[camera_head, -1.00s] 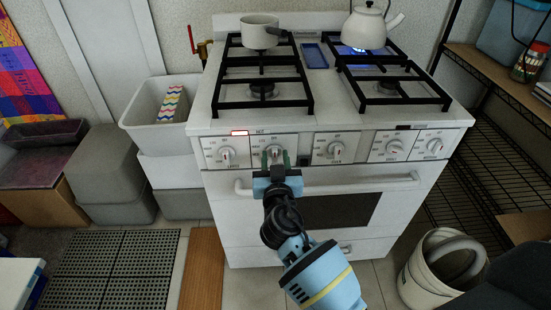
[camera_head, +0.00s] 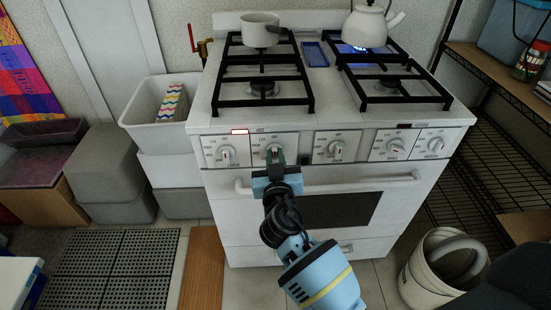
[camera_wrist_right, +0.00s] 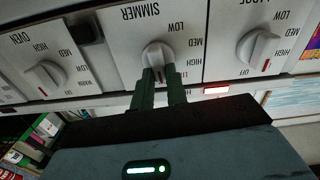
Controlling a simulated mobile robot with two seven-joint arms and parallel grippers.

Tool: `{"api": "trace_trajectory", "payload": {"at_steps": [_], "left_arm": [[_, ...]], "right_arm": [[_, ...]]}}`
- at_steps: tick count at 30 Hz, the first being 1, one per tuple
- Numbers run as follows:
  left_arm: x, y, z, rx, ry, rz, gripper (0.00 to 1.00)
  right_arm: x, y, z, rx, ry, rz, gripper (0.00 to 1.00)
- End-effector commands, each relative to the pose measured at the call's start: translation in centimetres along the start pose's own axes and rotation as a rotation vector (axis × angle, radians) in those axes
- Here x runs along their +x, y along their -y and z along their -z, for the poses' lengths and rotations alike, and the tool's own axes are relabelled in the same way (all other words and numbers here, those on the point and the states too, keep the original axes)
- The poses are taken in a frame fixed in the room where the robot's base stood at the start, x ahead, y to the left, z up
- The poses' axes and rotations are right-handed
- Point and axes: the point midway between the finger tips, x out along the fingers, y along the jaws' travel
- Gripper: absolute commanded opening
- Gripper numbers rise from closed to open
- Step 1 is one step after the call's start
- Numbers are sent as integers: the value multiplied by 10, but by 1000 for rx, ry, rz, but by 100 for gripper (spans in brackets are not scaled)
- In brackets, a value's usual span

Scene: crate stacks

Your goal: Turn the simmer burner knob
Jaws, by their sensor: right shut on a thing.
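The simmer knob (camera_head: 274,150) is a white round knob on the stove's front panel, second from the left in the head view. It also shows in the right wrist view (camera_wrist_right: 154,50), upside down, under the printed word SIMMER. My right gripper (camera_head: 276,158) reaches up from below in front of it. Its green fingers (camera_wrist_right: 159,76) are shut on the knob and hide part of it, so its pointer is hard to make out. My left gripper is not in view.
The white stove (camera_head: 350,185) has an oven handle (camera_head: 390,182) below the panel. Other knobs sit beside, such as the left one (camera_head: 226,154) and the oven knob (camera_head: 335,149). A pot (camera_head: 259,32) and a kettle (camera_head: 364,28) stand on top; blue flame shows under the kettle.

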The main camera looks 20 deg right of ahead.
Motion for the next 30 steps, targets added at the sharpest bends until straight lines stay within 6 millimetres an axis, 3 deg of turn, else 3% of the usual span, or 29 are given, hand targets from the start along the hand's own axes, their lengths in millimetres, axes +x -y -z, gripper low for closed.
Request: {"api": "trace_trajectory", "payload": {"at_steps": [18, 30], "left_arm": [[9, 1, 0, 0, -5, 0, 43], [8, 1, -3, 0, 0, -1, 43]], "right_arm": [[0, 4, -1, -419, 0, -1, 0], [0, 5, -1, -519, 0, -1, 0]]}}
